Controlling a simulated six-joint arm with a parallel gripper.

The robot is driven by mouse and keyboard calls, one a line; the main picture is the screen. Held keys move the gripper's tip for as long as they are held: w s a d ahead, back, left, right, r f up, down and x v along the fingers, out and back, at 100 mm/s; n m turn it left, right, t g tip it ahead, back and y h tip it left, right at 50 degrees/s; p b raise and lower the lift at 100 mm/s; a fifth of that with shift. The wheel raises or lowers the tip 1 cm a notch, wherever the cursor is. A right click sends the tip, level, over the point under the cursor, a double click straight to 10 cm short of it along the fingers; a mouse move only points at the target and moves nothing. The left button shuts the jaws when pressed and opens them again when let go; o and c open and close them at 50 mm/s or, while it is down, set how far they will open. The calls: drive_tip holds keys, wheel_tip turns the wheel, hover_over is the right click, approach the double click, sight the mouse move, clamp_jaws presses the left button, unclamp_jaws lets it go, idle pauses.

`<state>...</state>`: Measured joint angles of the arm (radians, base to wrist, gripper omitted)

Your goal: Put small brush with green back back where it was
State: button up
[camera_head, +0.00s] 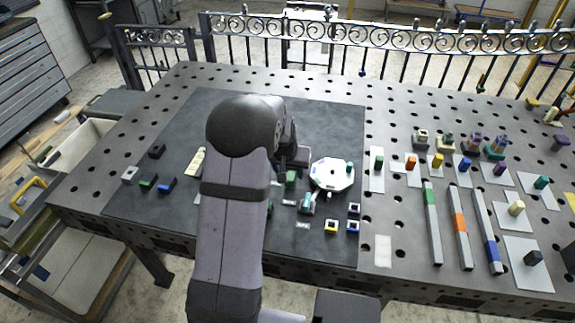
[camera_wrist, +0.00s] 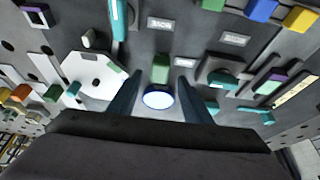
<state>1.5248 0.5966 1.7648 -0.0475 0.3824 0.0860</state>
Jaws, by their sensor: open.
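A small block with a green top (camera_wrist: 160,68) lies on the dark mat just beyond my fingertips in the wrist view. It also shows in the head view (camera_head: 290,179), just below my gripper (camera_head: 293,160). It may be the green-backed brush, but no bristles show, so I cannot tell for certain. My gripper (camera_wrist: 159,80) is open, pointing down, with one finger to each side. A pale disc with a blue rim (camera_wrist: 158,97) shows between the fingers, and nothing is clearly held. Another green piece (camera_wrist: 213,4) sits at the wrist view's top edge.
A white octagonal plate (camera_head: 333,188) stands close to my gripper, with a teal tool (camera_head: 307,203) below it. Small label tags (camera_wrist: 160,23) lie on the mat. Long coloured bars (camera_head: 459,238) and pieces on white cards fill the right. My arm hides part of the mat.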

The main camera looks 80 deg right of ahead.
drive_tip(key=b+v, duration=0.1)
drive_tip(key=v, duration=0.5)
drive_tip(key=shift+r, duration=0.3)
drive_tip(key=shift+a, duration=0.15)
drive_tip(key=w+a+f+n+t+y, duration=0.2)
drive_tip(key=w+a+n, duration=0.6)
drive_tip(key=w+a, duration=1.55)
drive_tip(key=s+a+f+n+g+y, duration=0.1)
drive_tip(key=a+n, duration=0.4)
drive_tip(key=a, duration=0.8)
drive_tip(key=s+a+n+g+y, duration=0.1)
drive_tip(key=a+n, duration=0.4)
drive_tip(key=a, duration=0.9)
drive_tip(key=shift+s+f+y, duration=0.3)
drive_tip(key=shift+s+f, duration=0.05)
drive_tip(key=shift+s, duration=0.45)
